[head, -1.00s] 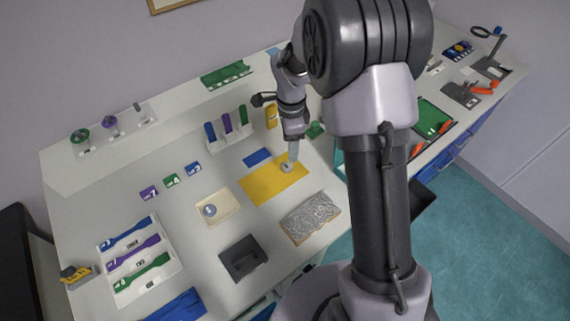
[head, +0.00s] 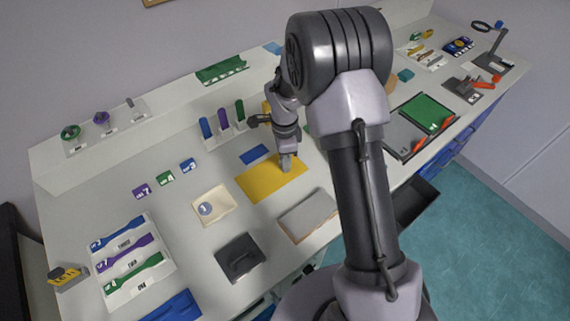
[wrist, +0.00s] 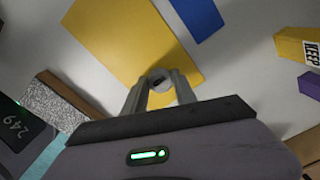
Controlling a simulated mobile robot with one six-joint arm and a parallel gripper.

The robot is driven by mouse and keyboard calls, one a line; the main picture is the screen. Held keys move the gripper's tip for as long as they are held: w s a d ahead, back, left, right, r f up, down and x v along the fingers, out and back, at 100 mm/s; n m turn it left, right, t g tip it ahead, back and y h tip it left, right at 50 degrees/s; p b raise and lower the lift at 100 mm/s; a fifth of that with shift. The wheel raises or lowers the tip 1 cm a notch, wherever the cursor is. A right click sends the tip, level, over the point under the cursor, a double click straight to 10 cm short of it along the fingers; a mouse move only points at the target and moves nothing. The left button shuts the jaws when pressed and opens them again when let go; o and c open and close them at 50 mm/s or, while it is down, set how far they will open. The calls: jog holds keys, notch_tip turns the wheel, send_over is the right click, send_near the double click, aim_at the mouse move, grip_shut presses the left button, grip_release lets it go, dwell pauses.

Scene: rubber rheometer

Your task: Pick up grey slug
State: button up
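The grey slug (wrist: 160,79) is a small round pale piece with a dark mark in its middle. In the wrist view it lies between the fingertips of my gripper (wrist: 160,84), over the yellow mat (wrist: 115,35). The fingers stand on either side of it with little gap; whether they press on it I cannot tell. In the head view my gripper (head: 286,166) points down at the right part of the yellow mat (head: 262,184), and its fingers hide the slug there.
A cream tray (head: 222,196) with a grey disc stands left of the mat. A grey-topped block (head: 307,216) lies just in front of it. A blue piece (head: 254,154) and a rack with upright coloured strips (head: 223,121) are behind. A dark box (head: 240,258) stands front left.

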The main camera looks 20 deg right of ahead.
grip_shut()
